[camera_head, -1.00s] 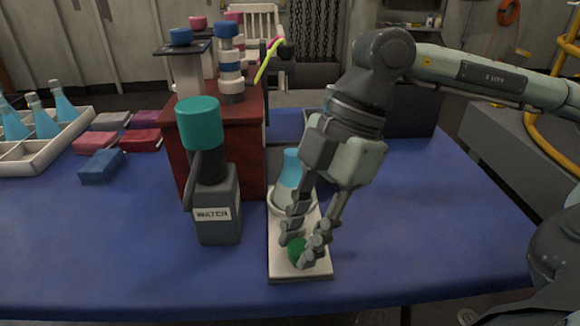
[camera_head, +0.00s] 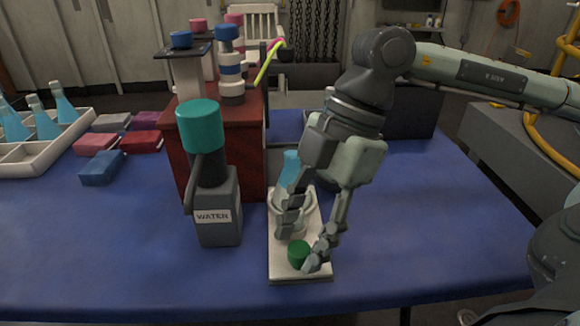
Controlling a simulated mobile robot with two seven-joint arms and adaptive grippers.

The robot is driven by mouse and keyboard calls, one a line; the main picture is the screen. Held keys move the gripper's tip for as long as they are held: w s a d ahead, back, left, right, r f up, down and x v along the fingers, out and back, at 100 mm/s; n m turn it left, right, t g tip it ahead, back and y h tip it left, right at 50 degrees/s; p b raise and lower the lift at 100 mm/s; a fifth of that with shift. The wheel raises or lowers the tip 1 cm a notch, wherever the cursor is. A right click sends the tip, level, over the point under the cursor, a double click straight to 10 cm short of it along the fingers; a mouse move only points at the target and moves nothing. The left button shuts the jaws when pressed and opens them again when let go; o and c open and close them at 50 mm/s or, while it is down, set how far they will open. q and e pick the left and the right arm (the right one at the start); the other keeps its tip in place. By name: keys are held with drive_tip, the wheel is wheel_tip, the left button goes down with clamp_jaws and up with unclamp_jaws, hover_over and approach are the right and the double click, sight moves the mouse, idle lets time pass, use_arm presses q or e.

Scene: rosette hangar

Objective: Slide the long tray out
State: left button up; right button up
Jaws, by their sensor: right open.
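The long tray (camera_head: 284,267) is a narrow white board lying on the blue table, its near end towards the front edge. A green knob-like piece (camera_head: 299,253) stands on its near end. A bottle with blue contents (camera_head: 290,168) stands towards its far end, partly hidden by my gripper. My right gripper (camera_head: 303,248) is open, its fingers spread on either side of and just above the green piece. I cannot tell whether a finger touches it. My left gripper is not in view.
A grey bottle labelled WATER (camera_head: 218,210) with a teal cap stands close left of the tray. A dark red box (camera_head: 222,150) bearing stacked rings is behind it. A white crate of blue flasks (camera_head: 45,150) and coloured blocks (camera_head: 102,168) lie left.

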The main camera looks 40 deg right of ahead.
drive_tip(key=shift+r+p, duration=2.6)
drive_tip(key=shift+r, duration=0.7)
